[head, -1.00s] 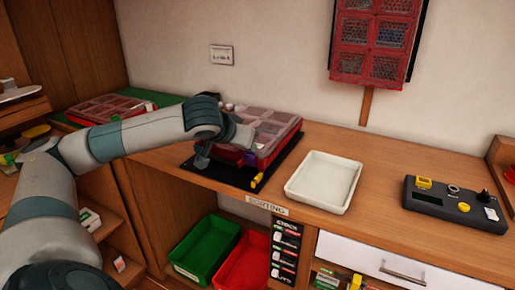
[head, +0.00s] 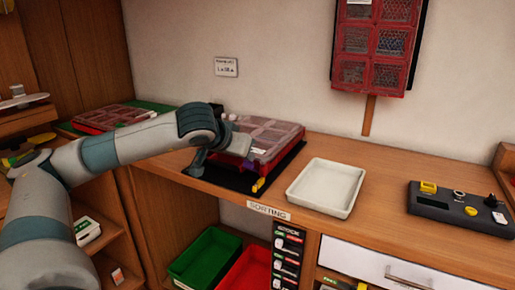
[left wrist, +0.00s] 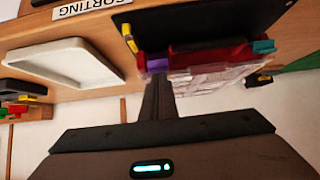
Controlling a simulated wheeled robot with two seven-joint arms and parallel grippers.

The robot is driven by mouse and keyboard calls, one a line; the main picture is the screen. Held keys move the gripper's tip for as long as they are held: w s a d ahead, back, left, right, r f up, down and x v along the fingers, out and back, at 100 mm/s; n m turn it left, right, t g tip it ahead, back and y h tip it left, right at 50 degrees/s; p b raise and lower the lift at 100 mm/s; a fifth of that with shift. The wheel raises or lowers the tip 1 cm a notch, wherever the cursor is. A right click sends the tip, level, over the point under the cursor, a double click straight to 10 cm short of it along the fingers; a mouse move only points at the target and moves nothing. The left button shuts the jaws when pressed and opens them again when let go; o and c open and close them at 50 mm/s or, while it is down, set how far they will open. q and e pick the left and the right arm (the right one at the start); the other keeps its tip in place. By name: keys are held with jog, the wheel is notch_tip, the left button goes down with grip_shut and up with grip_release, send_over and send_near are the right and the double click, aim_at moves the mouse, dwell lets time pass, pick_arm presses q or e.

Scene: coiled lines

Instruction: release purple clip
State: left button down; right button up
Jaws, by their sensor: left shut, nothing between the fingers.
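The red case with a clear, divided lid (head: 268,135) lies on a black mat at the back of the bench. The purple clip (left wrist: 157,65) is on the front edge of the case in the left wrist view; I cannot tell whether it is latched. A teal clip (left wrist: 263,46) is at the other end of the same edge. My right gripper is not in view.
A yellow piece (head: 259,185) lies on the black mat (head: 225,180) by the case. A white tray (head: 326,188) and a dark control box (head: 457,204) stand to the right. Another red case (head: 108,117) is at the left. Bare bench lies between tray and control box.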

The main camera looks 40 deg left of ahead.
pick_arm(q)
jog(key=shift+w, duration=0.25)
jog(key=shift+w+a+f, duration=0.2)
jog(key=shift+w+f, duration=0.05)
jog(key=shift+w, duration=0.3)
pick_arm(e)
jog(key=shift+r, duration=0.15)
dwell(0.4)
